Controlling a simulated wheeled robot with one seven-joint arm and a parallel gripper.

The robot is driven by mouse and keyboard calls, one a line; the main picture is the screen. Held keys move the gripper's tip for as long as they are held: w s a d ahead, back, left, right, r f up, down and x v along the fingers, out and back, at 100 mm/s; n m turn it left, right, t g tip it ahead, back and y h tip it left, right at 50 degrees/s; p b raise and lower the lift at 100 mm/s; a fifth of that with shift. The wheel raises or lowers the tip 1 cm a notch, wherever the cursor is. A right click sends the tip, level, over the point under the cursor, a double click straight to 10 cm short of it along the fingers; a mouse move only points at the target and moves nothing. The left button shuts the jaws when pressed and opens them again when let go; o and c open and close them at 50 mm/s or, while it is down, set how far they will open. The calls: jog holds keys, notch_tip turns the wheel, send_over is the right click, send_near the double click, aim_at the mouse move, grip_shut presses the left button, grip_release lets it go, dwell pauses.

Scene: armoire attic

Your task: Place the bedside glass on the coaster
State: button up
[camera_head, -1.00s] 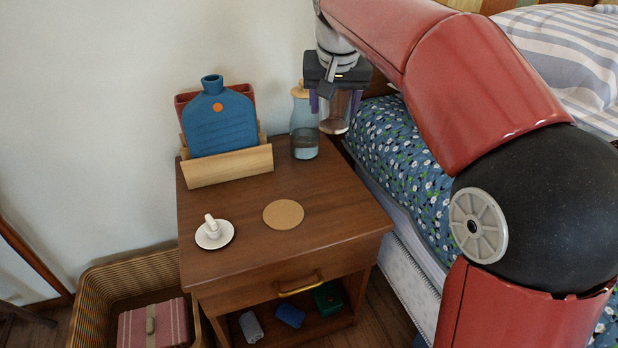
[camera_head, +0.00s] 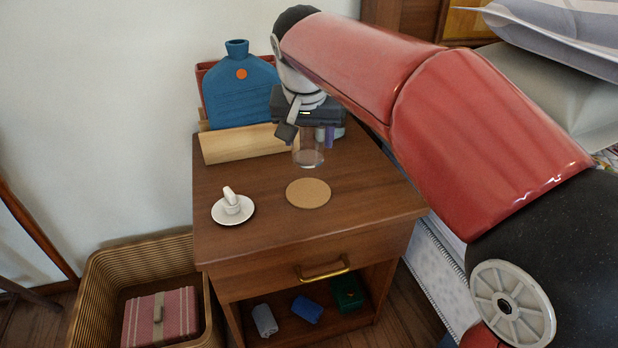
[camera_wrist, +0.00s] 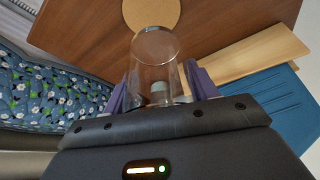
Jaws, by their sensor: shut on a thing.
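The bedside glass (camera_head: 309,150) is a clear, empty-looking tumbler, held upright above the nightstand in the head view. My gripper (camera_head: 310,136) is shut on it, one purple finger showing at its right side. In the wrist view the glass (camera_wrist: 158,58) sits between both purple fingers of my gripper (camera_wrist: 160,84). The round cork coaster (camera_head: 308,193) lies bare on the nightstand, a little nearer the front than the glass. The coaster (camera_wrist: 152,14) also shows past the glass rim in the wrist view.
On the nightstand (camera_head: 265,235), a white saucer (camera_head: 233,211) with a small white item stands left of the coaster. A wooden holder (camera_head: 248,144) with a blue hot-water bottle (camera_head: 240,95) is behind. The carafe is mostly hidden behind my gripper. A wicker basket (camera_head: 92,290) stands at left.

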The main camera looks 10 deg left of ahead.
aim_at(308, 140)
jog(key=shift+f+b, duration=0.75)
jog(key=shift+f, duration=3.15)
jog(key=shift+f, duration=0.1)
jog(key=shift+f, duration=0.15)
jog(key=o, duration=1.1)
jog(key=shift+s+r, duration=0.1)
jog(key=shift+r, duration=0.5)
jog(key=p+v, duration=0.2)
jog(key=v, duration=0.9)
jog(key=shift+s+r, duration=0.1)
jog(key=shift+d, duration=0.15)
